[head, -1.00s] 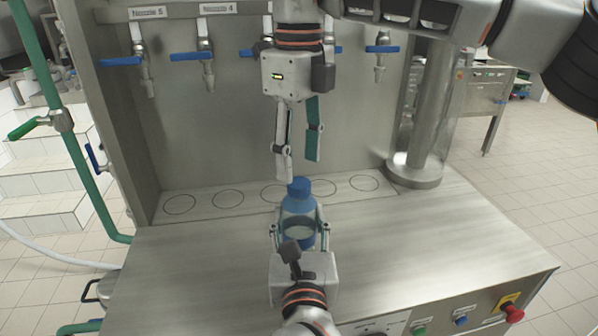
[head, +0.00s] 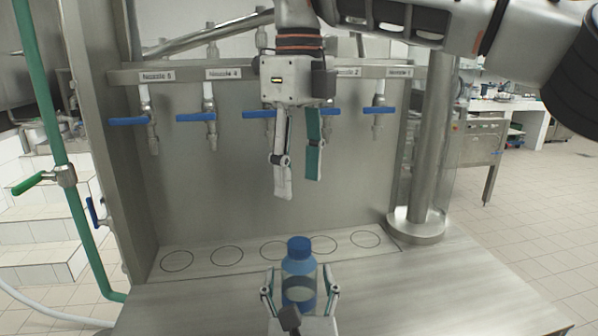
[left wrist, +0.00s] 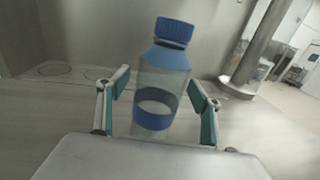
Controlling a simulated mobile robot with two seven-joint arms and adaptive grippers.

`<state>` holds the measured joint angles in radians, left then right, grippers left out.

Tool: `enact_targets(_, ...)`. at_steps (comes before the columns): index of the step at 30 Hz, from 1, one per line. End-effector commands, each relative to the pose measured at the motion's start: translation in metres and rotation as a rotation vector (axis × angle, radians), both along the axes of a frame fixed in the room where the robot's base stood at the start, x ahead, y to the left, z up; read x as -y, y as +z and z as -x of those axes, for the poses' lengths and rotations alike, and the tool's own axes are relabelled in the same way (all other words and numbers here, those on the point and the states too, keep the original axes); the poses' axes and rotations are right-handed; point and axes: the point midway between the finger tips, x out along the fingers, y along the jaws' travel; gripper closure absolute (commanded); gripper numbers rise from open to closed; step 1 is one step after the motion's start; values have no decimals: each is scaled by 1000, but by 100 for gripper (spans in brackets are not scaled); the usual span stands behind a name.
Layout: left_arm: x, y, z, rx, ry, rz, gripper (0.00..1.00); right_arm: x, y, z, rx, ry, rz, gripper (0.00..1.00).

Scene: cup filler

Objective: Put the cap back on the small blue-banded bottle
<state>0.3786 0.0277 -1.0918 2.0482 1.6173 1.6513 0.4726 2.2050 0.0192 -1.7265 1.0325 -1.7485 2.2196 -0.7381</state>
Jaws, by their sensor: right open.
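The small bottle (head: 299,268) with the blue band (left wrist: 151,110) stands on the steel counter. Its blue cap (head: 299,245) sits on its neck and looks level with it; the cap also shows in the left wrist view (left wrist: 174,31). My left gripper (head: 300,284) is open, with one finger on each side of the bottle and visible gaps to it. My right gripper (head: 298,188) is open and empty, above the bottle with its fingers pointing down. The bottle's lowest part is hidden by the left gripper.
Behind the bottle is a strip with several marked circles (head: 228,256). Several nozzles with blue levers (head: 196,117) hang on the back panel. A steel column (head: 430,150) stands at right. The counter (head: 440,285) is clear on the right.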

Motion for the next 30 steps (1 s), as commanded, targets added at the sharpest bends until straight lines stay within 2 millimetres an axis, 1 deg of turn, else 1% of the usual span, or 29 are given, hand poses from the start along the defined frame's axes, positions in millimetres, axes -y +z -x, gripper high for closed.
enact_targets(7,0,0,0,-1,0,0,35,0,0,0,0,0,0,52)
enact_targets(11,1,-1,8,-2,-1,1,35,0,0,0,0,0,0,52)
enact_targets(14,2,-1,22,-4,-2,3,35,0,0,0,0,0,0,52)
enact_targets(21,3,-1,72,-5,-2,3,35,0,0,0,0,0,0,52)
enact_targets(24,4,-1,90,-5,-2,3,35,0,0,0,0,0,0,52)
enact_targets(27,5,-1,104,-3,-1,1,35,0,0,0,0,0,0,52)
enact_targets(30,5,-1,114,-2,-1,0,35,0,0,0,0,0,0,52)
